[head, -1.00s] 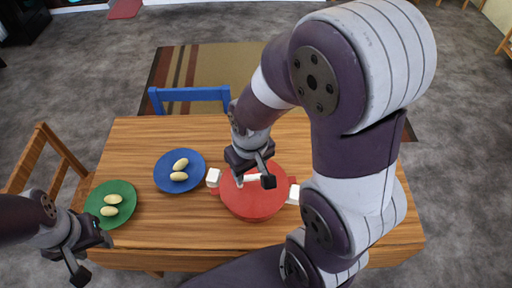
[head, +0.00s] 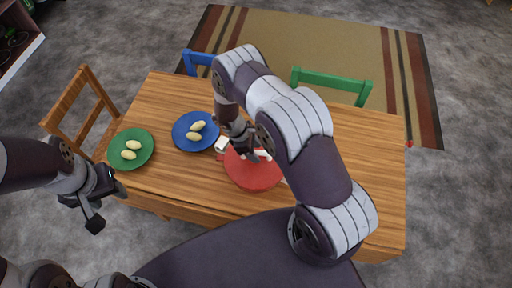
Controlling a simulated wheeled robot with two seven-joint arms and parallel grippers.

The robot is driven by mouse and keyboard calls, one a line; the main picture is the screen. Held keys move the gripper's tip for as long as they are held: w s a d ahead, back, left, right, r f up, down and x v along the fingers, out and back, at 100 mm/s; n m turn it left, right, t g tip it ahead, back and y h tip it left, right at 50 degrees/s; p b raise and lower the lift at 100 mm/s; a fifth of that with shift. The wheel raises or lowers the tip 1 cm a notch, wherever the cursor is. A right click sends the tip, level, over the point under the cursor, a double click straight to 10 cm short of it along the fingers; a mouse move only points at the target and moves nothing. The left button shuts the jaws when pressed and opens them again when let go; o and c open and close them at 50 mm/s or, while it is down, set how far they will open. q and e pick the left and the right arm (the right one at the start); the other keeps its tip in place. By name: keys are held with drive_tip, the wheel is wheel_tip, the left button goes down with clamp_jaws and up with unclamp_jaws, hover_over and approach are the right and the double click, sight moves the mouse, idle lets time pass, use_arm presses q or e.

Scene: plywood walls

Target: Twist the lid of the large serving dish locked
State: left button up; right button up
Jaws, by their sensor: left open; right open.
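The large serving dish (head: 252,178) is on the wooden table with its round red lid on top. A white side handle (head: 222,144) shows at its left; the other side is mostly hidden by my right arm. A white bar handle (head: 263,154) on the lid shows in part beside my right gripper. My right gripper (head: 247,154) is open, over the lid at its handle; whether it touches the handle I cannot tell. My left gripper (head: 108,206) is open and empty, off the table's front left edge.
A blue plate (head: 184,143) and a green plate (head: 143,158), each with two pale oval foods, are left of the dish. The table's right part (head: 365,160) is clear. Wooden (head: 77,105), blue (head: 196,60) and green (head: 335,80) chairs stand around the table.

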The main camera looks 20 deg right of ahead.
drive_tip(key=shift+s+d+f, duration=0.1)
drive_tip(key=shift+d+f, duration=0.1)
drive_tip(key=shift+f, duration=0.5)
drive_tip(key=shift+d+f, duration=0.1)
drive_tip(key=shift+f, duration=0.05)
clamp_jaws()
drive_tip(key=shift+f+m+b, duration=0.1)
drive_tip(key=shift+m+b, duration=0.25)
drive_tip(key=shift+m, duration=0.05)
drive_tip(key=shift+m+g+y+b, duration=0.3)
drive_tip(key=shift+m+b, duration=0.15)
drive_tip(key=shift+m, duration=0.35)
